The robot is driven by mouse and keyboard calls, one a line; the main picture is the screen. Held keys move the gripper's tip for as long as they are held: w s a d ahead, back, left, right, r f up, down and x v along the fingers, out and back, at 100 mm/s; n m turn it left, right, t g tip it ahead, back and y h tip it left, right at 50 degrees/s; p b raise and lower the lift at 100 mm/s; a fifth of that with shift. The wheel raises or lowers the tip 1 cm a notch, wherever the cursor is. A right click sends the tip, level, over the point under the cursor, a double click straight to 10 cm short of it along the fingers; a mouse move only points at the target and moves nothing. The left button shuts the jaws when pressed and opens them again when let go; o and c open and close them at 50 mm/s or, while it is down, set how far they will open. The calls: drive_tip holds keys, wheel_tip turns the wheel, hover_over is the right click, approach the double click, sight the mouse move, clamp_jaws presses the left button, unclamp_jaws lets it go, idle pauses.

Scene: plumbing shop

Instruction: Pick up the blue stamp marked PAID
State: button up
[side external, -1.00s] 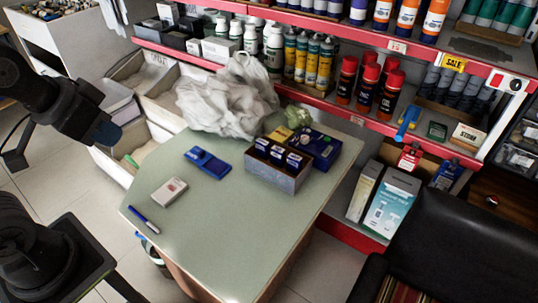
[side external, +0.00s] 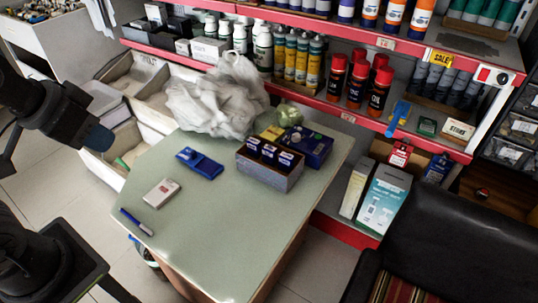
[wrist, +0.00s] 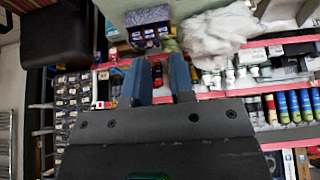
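Three dark blue blocks with pale labels (side external: 269,151), which look like stamps, stand in a row in a grey open box (side external: 264,175) on the table. Their lettering is too small to read, so I cannot tell which is marked PAID. The box also shows near the top of the wrist view (wrist: 150,14). A separate flat blue item (side external: 200,164) lies to its left on the table. My gripper (wrist: 160,60) is open and empty in the wrist view, its two blue fingers apart. In the side view its blue end is at the left, well away from the box.
A dark blue carton (side external: 310,146) stands right behind the box. A crumpled white plastic bag (side external: 215,97) lies at the table's back edge. A small white pack (side external: 161,193) and a blue pen (side external: 136,222) lie at the left. The front of the green tabletop (side external: 215,245) is clear.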

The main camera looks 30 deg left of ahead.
drive_tip(key=o, duration=0.7)
drive_tip(key=shift+c, duration=0.2)
drive_tip(key=w+d+r+n+g, duration=0.1)
drive_tip(key=w+r+n, duration=0.3)
drive_tip(key=w, duration=0.6)
drive_tip(key=n+g, duration=0.5)
drive_tip(key=n, duration=0.9)
hover_over(268, 147)
wheel_tip(268, 147, down, 22)
drive_tip(key=f, duration=0.8)
drive_tip(key=shift+s+d, duration=0.15)
drive_tip(key=shift+d, duration=0.15)
drive_tip(key=shift+a+f, duration=0.2)
drive_tip(key=shift+f, duration=1.15)
drive_tip(key=shift+a+f, duration=0.2)
drive_tip(key=shift+f, duration=1.1)
